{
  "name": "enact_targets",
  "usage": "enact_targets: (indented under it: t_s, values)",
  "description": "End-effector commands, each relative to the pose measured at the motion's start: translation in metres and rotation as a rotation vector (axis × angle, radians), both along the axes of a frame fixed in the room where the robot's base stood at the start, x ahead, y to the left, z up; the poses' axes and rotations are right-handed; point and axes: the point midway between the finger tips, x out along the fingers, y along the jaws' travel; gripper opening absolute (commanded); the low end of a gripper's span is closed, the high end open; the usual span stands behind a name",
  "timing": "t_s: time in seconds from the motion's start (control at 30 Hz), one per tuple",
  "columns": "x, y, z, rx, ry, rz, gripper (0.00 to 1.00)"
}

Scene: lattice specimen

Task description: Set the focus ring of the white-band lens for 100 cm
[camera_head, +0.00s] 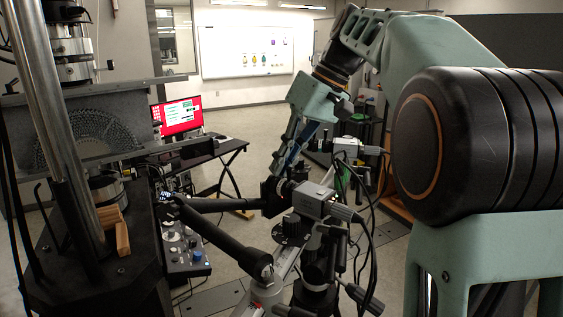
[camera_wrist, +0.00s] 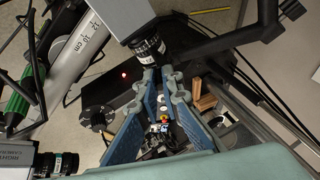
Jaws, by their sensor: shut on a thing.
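In the wrist view, a black lens (camera_wrist: 148,47) on a grey camera body (camera_wrist: 115,14) points down between my fingertips. Pale markings show on it, but I cannot make out a white band or read a scale. My gripper (camera_wrist: 158,74), with blue finger pads, is shut on the front part of this lens; I cannot tell exactly which ring. A second black lens (camera_wrist: 58,163) is on the camera at the lower left, apart from my fingers. In the head view, my gripper (camera_head: 281,184) reaches down to the front of the nearer grey camera (camera_head: 318,201); the fingertips are mostly hidden.
A second grey camera (camera_head: 346,147) stands behind the nearer one. Black lamp arms (camera_head: 225,204) and dangling cables (camera_head: 370,250) crowd the space. The testing machine column (camera_head: 60,140) with the lattice specimen (camera_head: 85,135) is at left. A control box (camera_head: 185,250) stands beside it.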

Motion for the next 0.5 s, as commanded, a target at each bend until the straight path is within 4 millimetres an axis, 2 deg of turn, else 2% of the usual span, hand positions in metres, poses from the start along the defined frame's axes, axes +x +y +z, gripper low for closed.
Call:
enact_targets:
  t_s: [0.03,0.2,0.47,0.5]
  values:
    - [0.0018,-0.0050,-0.0125,0.020,0.054,-0.004,0.00]
    - [0.0042,-0.0073,-0.0133,0.089,0.127,-0.001,0.00]
    - [0.0047,-0.0070,-0.0132,0.102,0.139,-0.001,0.00]
    - [0.0047,-0.0070,-0.0131,0.102,0.139,-0.001,0.10]
